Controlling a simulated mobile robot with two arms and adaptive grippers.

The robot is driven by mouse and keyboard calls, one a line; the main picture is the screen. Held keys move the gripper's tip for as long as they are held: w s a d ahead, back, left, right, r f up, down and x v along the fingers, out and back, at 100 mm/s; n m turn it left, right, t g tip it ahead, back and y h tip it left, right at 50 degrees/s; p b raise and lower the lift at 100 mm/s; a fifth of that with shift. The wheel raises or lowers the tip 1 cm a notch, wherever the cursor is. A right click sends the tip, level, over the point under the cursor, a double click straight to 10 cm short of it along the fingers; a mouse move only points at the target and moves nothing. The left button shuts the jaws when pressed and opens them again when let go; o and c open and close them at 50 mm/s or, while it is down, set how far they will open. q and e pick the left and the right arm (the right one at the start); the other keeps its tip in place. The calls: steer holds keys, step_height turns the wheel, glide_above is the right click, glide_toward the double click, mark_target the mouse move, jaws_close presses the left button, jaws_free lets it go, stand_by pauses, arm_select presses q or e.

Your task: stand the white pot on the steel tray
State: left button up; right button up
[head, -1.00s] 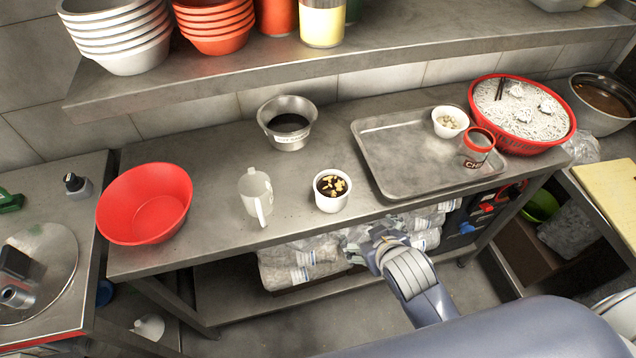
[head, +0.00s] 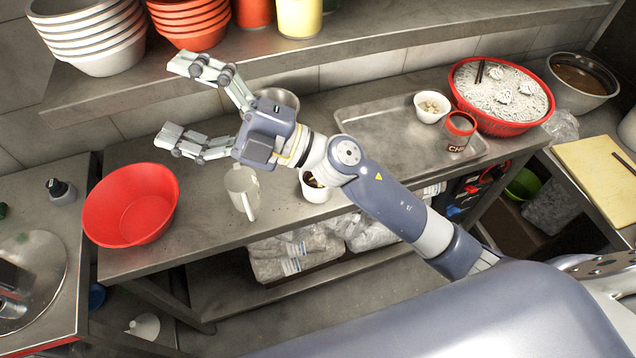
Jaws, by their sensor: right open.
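A white round pot (head: 314,193) with dark contents stands on the steel counter, partly hidden behind my right arm. The steel tray (head: 385,128) lies on the counter to the right, holding a small white bowl (head: 431,107) and a red-lidded jar (head: 459,132). My right gripper (head: 177,102) is open and empty, raised over the counter, its fingers pointing left, up and left of both vessels. My left gripper is out of view.
A red bowl (head: 130,205) stands at the counter's left end. A steel bowl (head: 278,97) is mostly hidden behind my gripper. A red basket (head: 500,92) stands at the tray's right. A shelf (head: 330,58) with stacked bowls overhangs the back.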

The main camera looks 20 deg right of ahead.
steer(key=s+a+f+n+g+h, duration=0.2)
steer(key=s+a+f+n+g, duration=0.25)
steer(key=n+g, duration=0.3)
steer(key=g+h, duration=0.2)
steer(key=h, duration=1.7)
glide_above(314, 191)
steer(key=w+d, duration=0.2)
step_height(314, 191, down, 17)
steer(key=shift+n+t, duration=0.25)
steer(key=shift+n, duration=0.1)
steer(key=f+p, duration=0.1)
steer(key=f, duration=0.2)
steer(key=f+p, duration=0.1)
steer(key=f, duration=0.2)
steer(key=w+f+p, duration=0.1)
steer(key=f, duration=0.2)
steer(key=shift+f, duration=0.95)
steer(key=c, duration=1.3)
